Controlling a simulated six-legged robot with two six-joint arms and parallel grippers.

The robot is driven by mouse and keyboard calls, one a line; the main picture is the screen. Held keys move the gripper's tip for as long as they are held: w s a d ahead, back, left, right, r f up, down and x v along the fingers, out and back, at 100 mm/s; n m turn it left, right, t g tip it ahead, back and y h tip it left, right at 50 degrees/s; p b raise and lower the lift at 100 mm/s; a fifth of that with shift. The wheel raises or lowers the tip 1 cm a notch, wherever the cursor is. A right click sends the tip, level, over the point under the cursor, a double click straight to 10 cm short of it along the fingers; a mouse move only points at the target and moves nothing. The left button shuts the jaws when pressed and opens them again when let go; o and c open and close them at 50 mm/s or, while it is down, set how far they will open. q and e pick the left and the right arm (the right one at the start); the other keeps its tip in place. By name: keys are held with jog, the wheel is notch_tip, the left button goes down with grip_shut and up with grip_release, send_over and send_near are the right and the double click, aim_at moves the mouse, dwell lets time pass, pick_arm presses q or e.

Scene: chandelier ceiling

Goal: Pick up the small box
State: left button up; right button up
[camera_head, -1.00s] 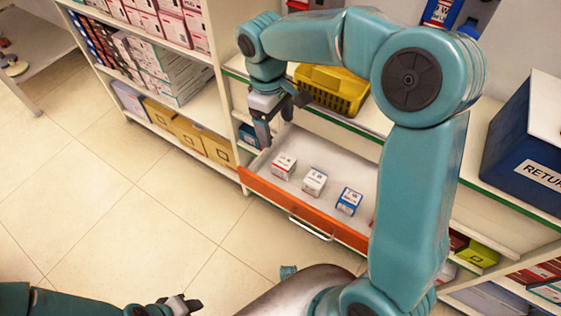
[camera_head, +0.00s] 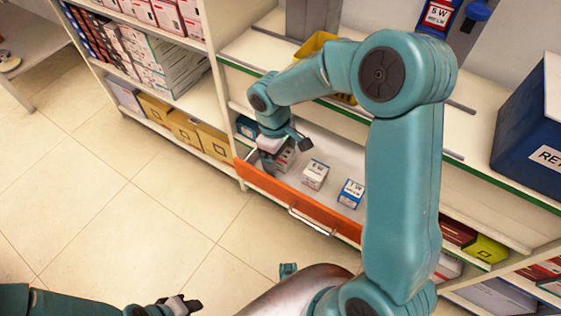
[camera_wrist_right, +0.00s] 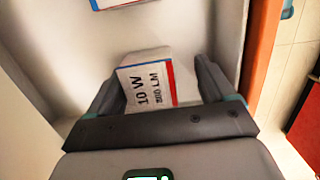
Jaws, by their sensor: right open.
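Three small boxes sit in an open drawer (camera_head: 345,220) with an orange front. The leftmost, a white box (camera_head: 287,158), is partly hidden by my right gripper (camera_head: 280,152). In the right wrist view this box (camera_wrist_right: 147,84) reads "10 W" and has red and blue edges. It lies between the spread fingers of my right gripper (camera_wrist_right: 152,82), which is open around it. A white box (camera_head: 315,175) stands in the middle, and a blue-and-white box (camera_head: 350,193) is to its right. My left gripper (camera_head: 185,305) is low at the bottom left, away from the boxes.
A yellow basket (camera_head: 318,45) stands on the counter behind my right arm. A dark blue bin (camera_head: 525,120) is at the right. Shelves with boxed goods (camera_head: 150,65) stand at the left. The tiled floor (camera_head: 130,200) in front is clear.

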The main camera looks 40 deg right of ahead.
jog(key=shift+s+f, duration=0.1)
jog(key=shift+f, duration=0.05)
jog(key=c, duration=1.1)
